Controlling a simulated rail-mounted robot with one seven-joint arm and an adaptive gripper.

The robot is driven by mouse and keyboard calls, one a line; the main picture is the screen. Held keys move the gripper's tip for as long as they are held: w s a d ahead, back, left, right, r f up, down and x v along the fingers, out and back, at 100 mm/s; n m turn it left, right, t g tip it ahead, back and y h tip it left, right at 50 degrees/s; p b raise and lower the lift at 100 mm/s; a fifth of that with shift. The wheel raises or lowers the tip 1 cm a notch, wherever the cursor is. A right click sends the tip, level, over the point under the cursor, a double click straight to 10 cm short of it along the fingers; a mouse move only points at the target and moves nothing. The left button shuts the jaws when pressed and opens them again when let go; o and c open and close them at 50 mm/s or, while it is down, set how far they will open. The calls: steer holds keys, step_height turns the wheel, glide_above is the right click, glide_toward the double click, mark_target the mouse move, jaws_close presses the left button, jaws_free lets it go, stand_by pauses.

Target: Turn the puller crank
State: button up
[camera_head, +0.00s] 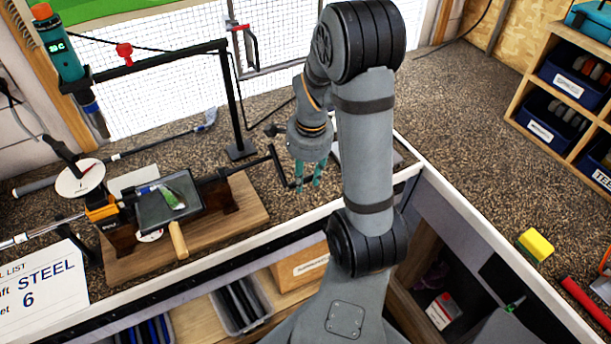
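The puller (212,184) stands on a wooden board on the workbench, left of centre. Its black crank (279,168) sticks out at the right end, with the crank arm slanting down and to the right. My gripper (308,181) points down beside the crank's lower end, just to its right. The two teal fingers are apart with a gap between them. The crank's lower end comes close to the left finger; I cannot tell whether they touch. The grip end of the crank is partly hidden by the fingers.
A golf club in a clamp (102,210) and a wooden-handled tray (168,205) sit left of the crank. A black post (232,105) rises behind it. The bench's white front edge (255,238) runs close below. Bare bench top lies behind my arm at right.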

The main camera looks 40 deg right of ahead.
steer(key=c, duration=0.6)
jaws_close()
steer(key=shift+r, duration=0.2)
